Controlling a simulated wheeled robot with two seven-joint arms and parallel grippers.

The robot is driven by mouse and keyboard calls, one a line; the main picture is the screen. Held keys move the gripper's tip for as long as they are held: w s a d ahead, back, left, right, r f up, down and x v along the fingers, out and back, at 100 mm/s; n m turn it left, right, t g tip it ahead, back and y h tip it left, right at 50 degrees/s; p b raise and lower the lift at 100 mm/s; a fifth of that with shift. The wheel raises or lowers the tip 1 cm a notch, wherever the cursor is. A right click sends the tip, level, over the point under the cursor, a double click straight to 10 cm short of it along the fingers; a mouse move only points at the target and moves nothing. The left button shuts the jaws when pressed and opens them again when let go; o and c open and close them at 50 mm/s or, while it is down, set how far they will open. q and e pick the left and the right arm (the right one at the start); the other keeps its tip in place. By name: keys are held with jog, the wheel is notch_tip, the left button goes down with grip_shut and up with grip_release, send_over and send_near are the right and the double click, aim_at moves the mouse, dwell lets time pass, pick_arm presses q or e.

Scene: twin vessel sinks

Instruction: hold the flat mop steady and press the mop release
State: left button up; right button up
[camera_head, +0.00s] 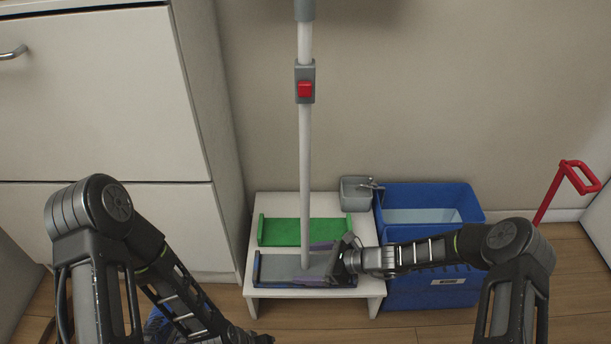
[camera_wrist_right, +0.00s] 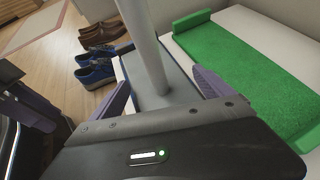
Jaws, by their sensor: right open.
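The flat mop's white pole (camera_head: 305,150) stands upright, with its grey and blue flat head (camera_head: 278,268) on a low white bench. The mop release is a red button (camera_head: 305,89) on a grey block high on the pole. My right gripper (camera_head: 308,263) is open low down, its purple fingers on either side of the pole just above the head. In the right wrist view the pole (camera_wrist_right: 150,65) stands between these fingers, with gaps visible. My left arm reaches down at the lower left; part of its gripper (camera_wrist_right: 32,112) shows at the right wrist view's left edge, too cropped to judge its jaws.
A green pad (camera_head: 300,232) lies behind the mop head on the white bench (camera_head: 262,208). A small grey container (camera_head: 355,194) and a blue bucket (camera_head: 430,194) stand to the right. Blue shoes (camera_wrist_right: 95,72) and brown shoes (camera_wrist_right: 102,33) are on the floor. White drawers (camera_head: 90,100) flank the left.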

grip_shut()
pick_arm(q)
grip_shut()
dwell(0.9)
dwell(1.4)
